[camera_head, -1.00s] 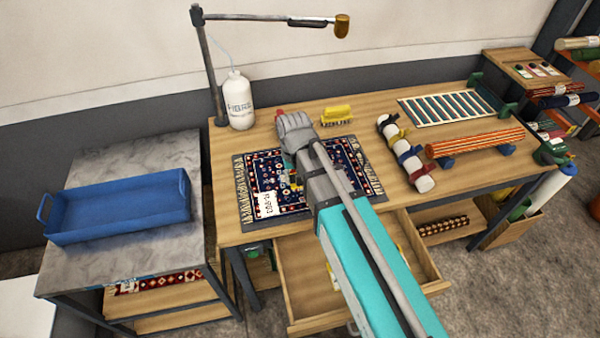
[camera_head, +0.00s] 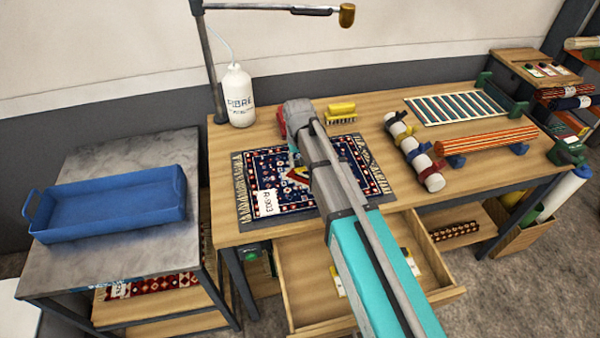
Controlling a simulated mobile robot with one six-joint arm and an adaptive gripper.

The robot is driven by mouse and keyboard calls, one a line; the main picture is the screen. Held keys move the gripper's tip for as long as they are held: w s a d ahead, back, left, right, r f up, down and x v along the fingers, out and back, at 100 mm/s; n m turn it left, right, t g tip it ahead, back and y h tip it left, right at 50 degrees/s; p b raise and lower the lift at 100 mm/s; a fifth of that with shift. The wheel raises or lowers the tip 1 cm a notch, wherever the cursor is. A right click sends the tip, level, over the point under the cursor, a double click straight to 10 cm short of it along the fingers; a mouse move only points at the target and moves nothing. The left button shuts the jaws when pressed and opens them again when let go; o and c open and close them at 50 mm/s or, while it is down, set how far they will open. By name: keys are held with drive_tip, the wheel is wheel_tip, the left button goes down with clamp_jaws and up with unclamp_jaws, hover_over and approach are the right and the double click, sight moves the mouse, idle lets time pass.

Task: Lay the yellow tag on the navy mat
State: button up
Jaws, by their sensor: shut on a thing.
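The navy mat (camera_head: 264,178) has a red and white pattern and fringed ends, and lies flat on the wooden bench. My gripper (camera_head: 292,136) is above the mat's back part, pointing down, with its fingertips mostly hidden behind my wrist and arm. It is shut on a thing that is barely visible. A small yellow patch (camera_head: 298,173) shows beside my arm over the mat's middle; I take it for the yellow tag, but cannot tell whether it touches the mat.
A white label (camera_head: 265,203) lies on the mat's front left. A yellow brush (camera_head: 341,112) stands behind it, a white bottle (camera_head: 238,97) at the back left. A strapped roll (camera_head: 414,152) is to the right. An open drawer (camera_head: 300,290) juts out in front. A blue tray (camera_head: 110,205) sits left.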

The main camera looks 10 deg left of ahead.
sight(299, 167)
drive_tip(key=shift+w+f, duration=0.2)
drive_tip(key=shift+f, duration=0.05)
drive_tip(key=shift+w+a+f+b, duration=0.1)
drive_tip(key=shift+w+f+b, duration=0.25)
drive_tip(key=shift+f+b, duration=1.55)
drive_tip(key=shift+b, duration=0.1)
drive_tip(key=shift+f, duration=0.15)
drive_tip(key=o, duration=0.8)
wheel_tip(299, 167, up, 12)
drive_tip(key=p, duration=1.2)
